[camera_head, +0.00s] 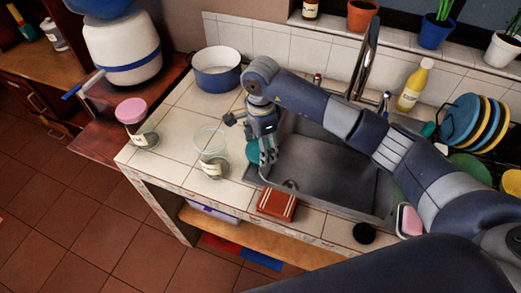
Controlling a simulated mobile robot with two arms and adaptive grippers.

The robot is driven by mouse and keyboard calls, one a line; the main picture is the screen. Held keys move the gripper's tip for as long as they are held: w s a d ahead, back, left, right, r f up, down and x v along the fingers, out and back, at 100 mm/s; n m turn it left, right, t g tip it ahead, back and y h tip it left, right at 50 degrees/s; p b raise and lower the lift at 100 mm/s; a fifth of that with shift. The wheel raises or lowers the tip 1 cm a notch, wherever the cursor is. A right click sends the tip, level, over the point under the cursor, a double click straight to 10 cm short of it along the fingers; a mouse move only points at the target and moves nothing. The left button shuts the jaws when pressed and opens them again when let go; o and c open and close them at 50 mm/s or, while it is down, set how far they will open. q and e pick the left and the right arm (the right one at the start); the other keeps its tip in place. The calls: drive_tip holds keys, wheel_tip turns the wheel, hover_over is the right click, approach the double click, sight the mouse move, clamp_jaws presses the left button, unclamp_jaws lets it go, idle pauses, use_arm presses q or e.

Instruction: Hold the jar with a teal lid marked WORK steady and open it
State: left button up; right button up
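A clear glass jar (214,165) stands upright on the tiled counter, left of the sink. Its top is open with no lid on it, and it has a pale label too small to read. A teal lid (253,151) is apart from the jar, to its right, near the sink's left edge. My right gripper (266,152) points down there, its fingers shut on the teal lid and partly hiding it. My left gripper is not in view.
A pink-lidded jar (137,128) stands at the counter's left side, and a white-blue pot (216,70) behind. The sink (335,165) is right of the gripper. A red-brown box (277,204) lies at the front edge. Plates and a yellow bottle (412,87) stand at right.

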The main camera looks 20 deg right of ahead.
wheel_tip(320, 180, down, 2)
drive_tip(key=shift+f+p, duration=0.25)
drive_tip(key=shift+p, duration=0.5)
drive_tip(key=shift+f, duration=0.5)
drive_tip(key=shift+f, duration=0.15)
drive_tip(key=o, duration=1.2)
drive_tip(key=shift+c, duration=0.2)
